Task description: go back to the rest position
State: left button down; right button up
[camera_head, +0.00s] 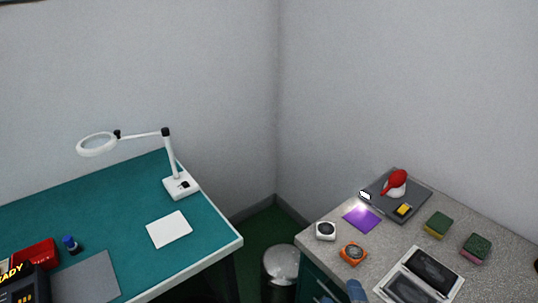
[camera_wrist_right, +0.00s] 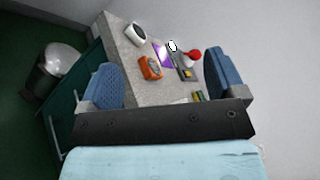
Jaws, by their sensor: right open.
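My right gripper shows in the wrist view (camera_wrist_right: 160,79) with its two blue ridged fingers spread wide and nothing between them. The rest of that arm is out of frame. My left gripper is not in either view.
The counter holds an orange device (camera_head: 353,253), a white device (camera_head: 326,231), a purple sheet (camera_head: 362,219), a grey tray (camera_head: 416,193), sponges (camera_head: 438,225) and a white-framed case (camera_head: 446,287). A metal bin (camera_head: 281,266) stands between counter and green-topped bench (camera_head: 110,205).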

jog(key=s+d+f+n+g+y, duration=0.1)
jog(key=s+f+n, duration=0.4)
jog(key=n, duration=0.8)
jog(key=s+d+f+n+g+y+p, duration=0.1)
jog(key=s+f+n+g, duration=0.5)
jog(key=n, duration=0.6)
jog(key=shift+s+d+f+n+g, duration=0.15)
jog(key=shift+d+f+n+g, duration=0.2)
jog(key=shift+d+f, duration=0.4)
jog(key=shift+d+r, duration=0.1)
jog(key=shift+r, duration=0.05)
